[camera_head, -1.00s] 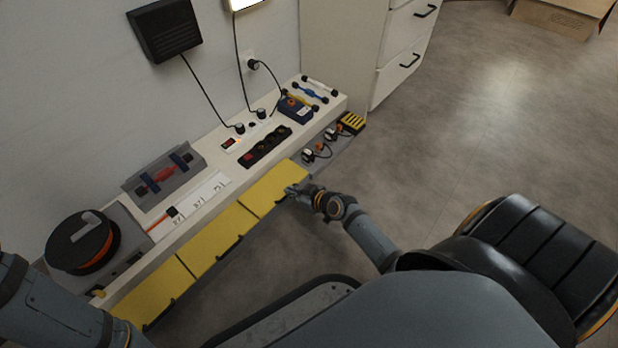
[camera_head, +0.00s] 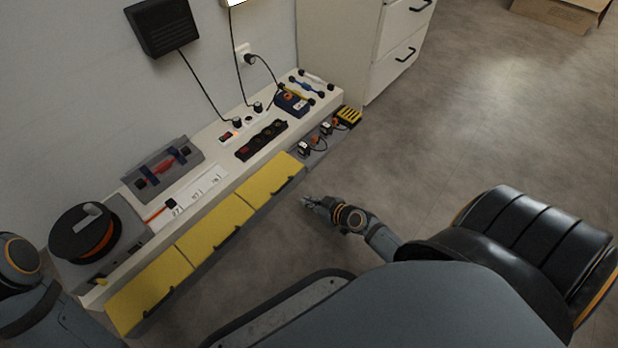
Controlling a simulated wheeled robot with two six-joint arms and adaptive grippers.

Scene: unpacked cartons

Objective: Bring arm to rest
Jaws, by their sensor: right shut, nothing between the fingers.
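My right arm (camera_head: 380,240) reaches out from the lower right. Its gripper (camera_head: 305,201) is shut and empty, over the floor just in front of the right yellow drawer (camera_head: 270,178), apart from it. My left arm (camera_head: 40,310) shows at the lower left edge. Its gripper is out of the picture.
A white bench (camera_head: 120,270) along the wall has several yellow drawer fronts. On it are a cable reel (camera_head: 70,232), a grey case (camera_head: 150,178), a power strip (camera_head: 262,139) and small tools. A white cabinet (camera_head: 345,60) stands behind.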

